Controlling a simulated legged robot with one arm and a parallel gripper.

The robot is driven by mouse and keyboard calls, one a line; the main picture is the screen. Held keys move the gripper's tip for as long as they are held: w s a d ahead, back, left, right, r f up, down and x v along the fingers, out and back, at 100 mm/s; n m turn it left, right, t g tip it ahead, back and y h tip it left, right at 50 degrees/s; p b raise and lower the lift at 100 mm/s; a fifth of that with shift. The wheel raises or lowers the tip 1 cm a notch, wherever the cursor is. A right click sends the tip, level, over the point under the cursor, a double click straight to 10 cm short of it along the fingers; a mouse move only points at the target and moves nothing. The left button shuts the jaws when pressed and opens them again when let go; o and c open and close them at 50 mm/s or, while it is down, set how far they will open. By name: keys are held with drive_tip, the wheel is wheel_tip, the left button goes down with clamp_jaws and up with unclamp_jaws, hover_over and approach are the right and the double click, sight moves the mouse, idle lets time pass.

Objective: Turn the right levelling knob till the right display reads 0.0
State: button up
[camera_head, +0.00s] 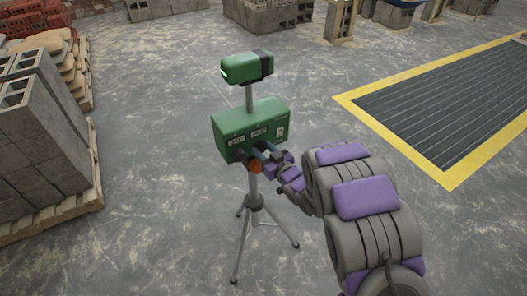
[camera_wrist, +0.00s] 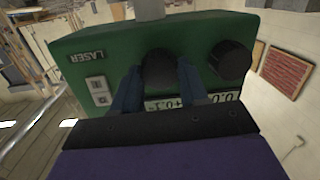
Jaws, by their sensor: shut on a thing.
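A green levelling laser unit (camera_head: 250,122) stands upright on a tripod. The wrist view shows its panel upside down. My gripper (camera_head: 262,152) is at the panel's lower front; in the wrist view its two dark blue fingers (camera_wrist: 160,72) are shut on the black right levelling knob (camera_wrist: 158,66). The other black knob (camera_wrist: 230,60) is free beside it. The right display (camera_wrist: 165,103) lies between my fingers, partly hidden; it seems to read +0.3. The left display (camera_wrist: 223,97) seems to read 0.0. The laser switch (camera_wrist: 98,90) is on the far side of the held knob.
A green laser head (camera_head: 246,67) sits on a post above the unit. Tripod legs (camera_head: 242,245) spread on the concrete floor below my arm. Pallets of grey blocks (camera_head: 40,135) stand at left; a yellow-edged floor grating (camera_head: 450,110) lies at right. Floor around the tripod is clear.

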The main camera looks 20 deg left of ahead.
drive_tip(key=shift+n+h+b, duration=0.3)
drive_tip(key=shift+n+b, duration=0.2)
drive_tip(key=shift+n, duration=1.1)
drive_tip(key=o, duration=1)
drive_tip(key=shift+o, duration=0.2)
drive_tip(key=shift+s, duration=0.1)
drive_tip(key=p+v, duration=1.3)
drive_tip(key=v, duration=0.4)
drive_tip(key=shift+p, duration=0.35)
drive_tip(key=shift+f, duration=0.2)
